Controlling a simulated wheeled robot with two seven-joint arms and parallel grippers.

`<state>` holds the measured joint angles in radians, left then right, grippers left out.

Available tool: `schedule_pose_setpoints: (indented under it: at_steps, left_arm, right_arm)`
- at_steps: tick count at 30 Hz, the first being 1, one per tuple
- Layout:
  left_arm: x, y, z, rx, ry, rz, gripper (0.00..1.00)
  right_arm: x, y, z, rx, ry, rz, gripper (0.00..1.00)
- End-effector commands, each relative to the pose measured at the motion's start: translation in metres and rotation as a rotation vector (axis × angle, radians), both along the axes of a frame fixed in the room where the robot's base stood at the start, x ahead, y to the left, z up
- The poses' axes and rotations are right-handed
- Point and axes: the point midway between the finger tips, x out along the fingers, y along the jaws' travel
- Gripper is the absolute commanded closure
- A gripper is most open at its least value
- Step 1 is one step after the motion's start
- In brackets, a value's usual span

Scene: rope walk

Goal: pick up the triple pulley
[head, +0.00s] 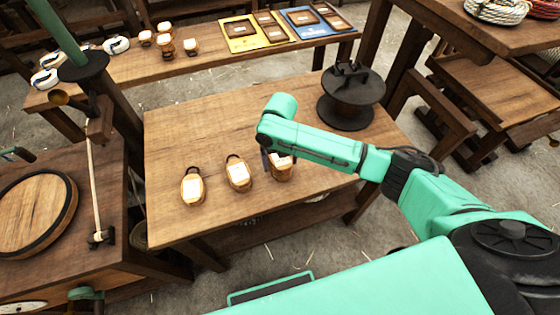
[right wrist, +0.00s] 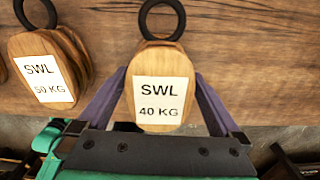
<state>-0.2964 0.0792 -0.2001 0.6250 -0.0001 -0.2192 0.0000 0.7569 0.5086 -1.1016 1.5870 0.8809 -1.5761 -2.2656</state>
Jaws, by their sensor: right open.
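I cannot tell which block is the triple. My left gripper is not in view.
A dark spool (head: 350,98) stands at the table's far right. A back bench (head: 215,60) holds small pulleys, a yellow board (head: 258,32) and a blue board (head: 318,22). A post with a stretched rope (head: 95,185) stands left. The table's left back part is clear.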

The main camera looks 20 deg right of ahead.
Motion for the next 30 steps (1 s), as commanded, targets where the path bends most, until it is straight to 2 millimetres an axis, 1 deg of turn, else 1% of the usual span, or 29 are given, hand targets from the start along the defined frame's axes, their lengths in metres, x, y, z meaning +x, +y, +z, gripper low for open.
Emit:
schedule_pose_setpoints:
  at_steps: [1, 2, 3, 5, 6, 9, 17, 20, 22, 23, 26, 29, 30]
  left_arm:
    - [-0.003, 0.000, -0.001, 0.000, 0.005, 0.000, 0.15]
    - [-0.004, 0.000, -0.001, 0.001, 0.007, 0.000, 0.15]
    - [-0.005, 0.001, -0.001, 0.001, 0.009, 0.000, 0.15]
    - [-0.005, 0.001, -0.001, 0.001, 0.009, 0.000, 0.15]
    - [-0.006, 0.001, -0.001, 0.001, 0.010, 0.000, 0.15]
    - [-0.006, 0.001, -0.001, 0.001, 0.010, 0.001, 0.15]
    - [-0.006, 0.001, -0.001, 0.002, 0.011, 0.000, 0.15]
    - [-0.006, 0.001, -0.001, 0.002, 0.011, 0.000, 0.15]
    - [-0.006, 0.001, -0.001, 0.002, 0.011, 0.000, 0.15]
    - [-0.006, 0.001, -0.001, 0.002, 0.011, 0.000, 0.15]
    - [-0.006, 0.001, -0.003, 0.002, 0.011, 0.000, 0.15]
    - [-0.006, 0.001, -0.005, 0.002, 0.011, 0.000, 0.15]
    - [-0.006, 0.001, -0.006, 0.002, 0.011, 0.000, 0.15]
  right_arm:
    - [0.000, 0.000, 0.000, 0.000, 0.000, 0.000, 0.00]
    - [0.000, 0.000, 0.000, 0.000, 0.000, 0.000, 0.11]
    - [0.000, 0.000, 0.000, 0.000, 0.000, 0.000, 0.27]
    - [0.000, 0.000, 0.000, 0.000, 0.000, -0.001, 0.50]
    - [0.000, 0.000, 0.000, 0.000, 0.000, -0.001, 0.65]
    - [0.000, 0.000, 0.001, 0.000, 0.000, -0.001, 1.00]
    - [0.001, 0.000, 0.002, 0.001, -0.002, -0.001, 1.00]
    - [0.001, 0.001, 0.006, 0.002, -0.003, -0.001, 1.00]
    - [0.001, 0.001, 0.013, 0.003, -0.003, -0.001, 1.00]
    - [0.001, 0.001, 0.017, 0.003, -0.003, -0.001, 1.00]
    - [0.002, 0.000, 0.037, 0.003, -0.007, 0.000, 1.00]
    - [0.002, 0.001, 0.068, 0.003, -0.009, 0.001, 1.00]
    - [0.002, 0.001, 0.083, 0.004, -0.010, 0.001, 1.00]
